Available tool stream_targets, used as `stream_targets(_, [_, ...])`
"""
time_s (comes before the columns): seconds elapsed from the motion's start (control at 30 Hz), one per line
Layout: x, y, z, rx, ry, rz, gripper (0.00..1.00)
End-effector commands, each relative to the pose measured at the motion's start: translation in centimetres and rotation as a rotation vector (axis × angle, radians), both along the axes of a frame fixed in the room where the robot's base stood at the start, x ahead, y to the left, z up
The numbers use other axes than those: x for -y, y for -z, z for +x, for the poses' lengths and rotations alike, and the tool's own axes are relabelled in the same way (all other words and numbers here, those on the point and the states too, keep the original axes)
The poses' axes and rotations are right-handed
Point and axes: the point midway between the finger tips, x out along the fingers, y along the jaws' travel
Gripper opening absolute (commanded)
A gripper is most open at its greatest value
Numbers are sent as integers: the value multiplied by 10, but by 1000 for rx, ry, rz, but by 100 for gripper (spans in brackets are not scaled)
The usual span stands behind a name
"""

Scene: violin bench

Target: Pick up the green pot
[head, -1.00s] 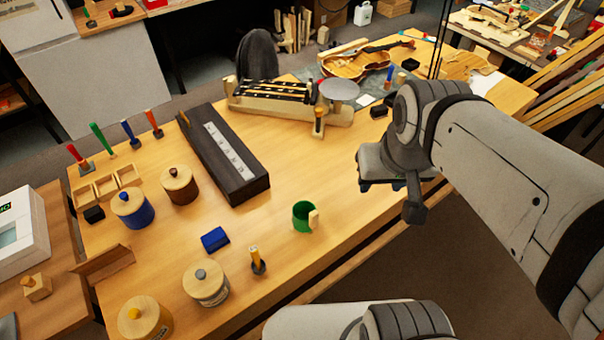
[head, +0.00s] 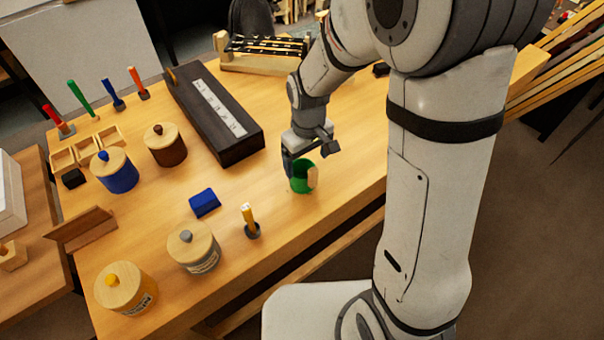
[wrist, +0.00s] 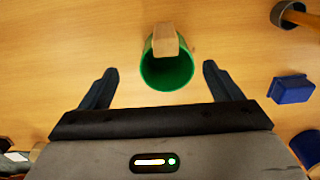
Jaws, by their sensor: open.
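The green pot (head: 301,181) stands upright on the wooden bench, near its front edge. It is an open green cup with a light wooden piece on one side. In the wrist view the green pot (wrist: 167,72) lies between and just beyond the two dark fingertips, its wooden piece on the far side. My gripper (wrist: 157,82) is open and empty, one finger on each side of the pot, with gaps between. In the head view my gripper (head: 293,162) is right at the pot, partly in front of its upper left side.
A lidded grey jar (head: 194,248) is farther left. A long dark box (head: 215,120) lies behind. Bare bench surrounds the pot.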

Motion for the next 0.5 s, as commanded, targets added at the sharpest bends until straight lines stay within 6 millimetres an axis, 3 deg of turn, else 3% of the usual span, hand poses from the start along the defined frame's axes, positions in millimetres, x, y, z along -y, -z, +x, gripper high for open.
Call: stream_targets(0.5, [-8,65,-6,-6,-4,-2,85])
